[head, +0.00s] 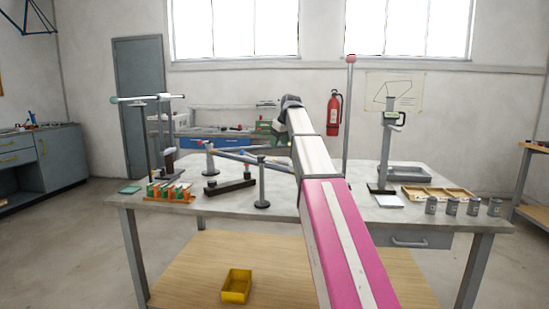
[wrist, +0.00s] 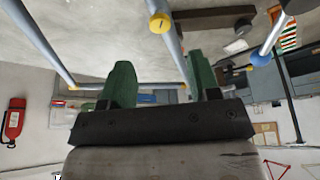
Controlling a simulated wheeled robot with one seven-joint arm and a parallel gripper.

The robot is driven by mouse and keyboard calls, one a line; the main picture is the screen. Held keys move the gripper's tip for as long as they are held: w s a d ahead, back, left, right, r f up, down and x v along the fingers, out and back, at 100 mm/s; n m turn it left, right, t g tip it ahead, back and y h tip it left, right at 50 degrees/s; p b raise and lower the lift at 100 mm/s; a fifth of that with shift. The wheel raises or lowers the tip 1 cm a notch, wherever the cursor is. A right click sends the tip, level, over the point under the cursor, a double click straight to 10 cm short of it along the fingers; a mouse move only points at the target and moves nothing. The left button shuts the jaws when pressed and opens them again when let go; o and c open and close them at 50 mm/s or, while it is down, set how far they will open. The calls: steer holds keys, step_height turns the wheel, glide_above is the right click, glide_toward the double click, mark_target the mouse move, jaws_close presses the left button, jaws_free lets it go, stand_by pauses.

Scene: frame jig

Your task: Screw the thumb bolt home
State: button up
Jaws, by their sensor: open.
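My gripper (wrist: 161,72) shows in the wrist view with its two green fingers apart and nothing visible between them. In the head view it is a small green patch beyond my dark wrist, above the table's back part, partly hidden by my arm. The frame jig's grey-blue tubes (head: 237,157) lie across posts on the table. In the wrist view a grey tube (wrist: 172,50) with a yellow end runs behind the fingers. I cannot make out the thumb bolt for certain in either view.
The grey table (head: 300,212) holds an orange rack (head: 169,195) at left. At right are a grey stand (head: 385,150), a wooden tray (head: 438,194) and several grey cans (head: 473,206). A thin upright pole (head: 349,110) stands behind my arm. A yellow bin (head: 236,286) is below.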

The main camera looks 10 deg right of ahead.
steer(key=x, duration=0.8)
steer(key=c, duration=0.9)
